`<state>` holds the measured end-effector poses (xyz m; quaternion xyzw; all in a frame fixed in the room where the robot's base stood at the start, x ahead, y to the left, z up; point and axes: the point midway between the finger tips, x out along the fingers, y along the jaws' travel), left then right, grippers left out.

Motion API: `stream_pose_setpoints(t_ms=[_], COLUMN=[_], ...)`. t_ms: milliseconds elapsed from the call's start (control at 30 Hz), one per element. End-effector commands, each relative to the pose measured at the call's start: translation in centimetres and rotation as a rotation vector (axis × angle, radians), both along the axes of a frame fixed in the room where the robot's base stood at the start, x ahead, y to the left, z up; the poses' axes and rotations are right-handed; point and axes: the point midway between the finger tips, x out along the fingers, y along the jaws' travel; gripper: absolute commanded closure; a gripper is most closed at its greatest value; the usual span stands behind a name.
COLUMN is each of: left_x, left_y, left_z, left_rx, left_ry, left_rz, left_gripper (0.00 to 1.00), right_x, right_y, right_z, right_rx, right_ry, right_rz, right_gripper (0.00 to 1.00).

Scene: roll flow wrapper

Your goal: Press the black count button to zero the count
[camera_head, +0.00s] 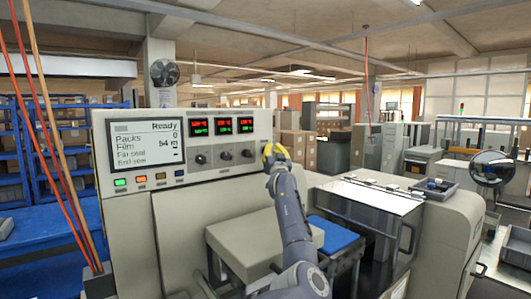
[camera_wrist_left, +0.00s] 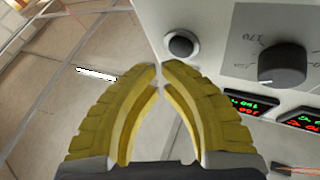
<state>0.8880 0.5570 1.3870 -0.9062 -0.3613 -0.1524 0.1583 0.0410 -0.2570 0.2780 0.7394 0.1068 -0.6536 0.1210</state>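A round black button (camera_wrist_left: 181,45) sits in a light ring on the machine's pale panel in the left wrist view. I take it to be the count button; in the head view my gripper seems to hide it. My left gripper (camera_head: 275,153) has yellow fingers and is at the right end of the control panel (camera_head: 262,122). In the left wrist view its fingertips (camera_wrist_left: 159,72) come together with almost no gap, nothing between them, close beside the button. I cannot tell whether they touch it. The screen (camera_head: 146,144) reads Ready, Packs 0, Film 54 m. My right gripper is not in view.
The panel has several red and green displays (camera_head: 221,125), black knobs (camera_head: 225,155) below them, and coloured buttons (camera_head: 141,179) under the screen. A black knob (camera_wrist_left: 282,64) is near the gripper in the wrist view. A clear cover (camera_head: 372,199) stands right of my arm.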

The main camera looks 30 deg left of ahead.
Motion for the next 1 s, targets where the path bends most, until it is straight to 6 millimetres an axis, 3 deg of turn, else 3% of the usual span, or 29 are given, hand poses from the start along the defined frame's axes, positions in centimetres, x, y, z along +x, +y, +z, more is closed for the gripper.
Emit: stream_pose_setpoints(t_ms=[267, 733, 1000], left_x=[0.0, -1.1, -1.5], left_y=[-0.3, -3.8, -4.8], left_z=[0.0, -0.1, 0.0], left_rx=[0.000, 0.000, 0.000], left_ry=[0.000, 0.001, 0.000], left_rz=[-0.001, -0.002, -0.001], left_gripper=[1.00, 1.00, 1.00], right_x=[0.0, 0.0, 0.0], right_y=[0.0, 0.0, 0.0], right_z=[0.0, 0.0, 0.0], right_rx=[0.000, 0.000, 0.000], right_ry=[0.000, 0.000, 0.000], right_rz=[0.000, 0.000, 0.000], right_gripper=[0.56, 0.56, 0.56])
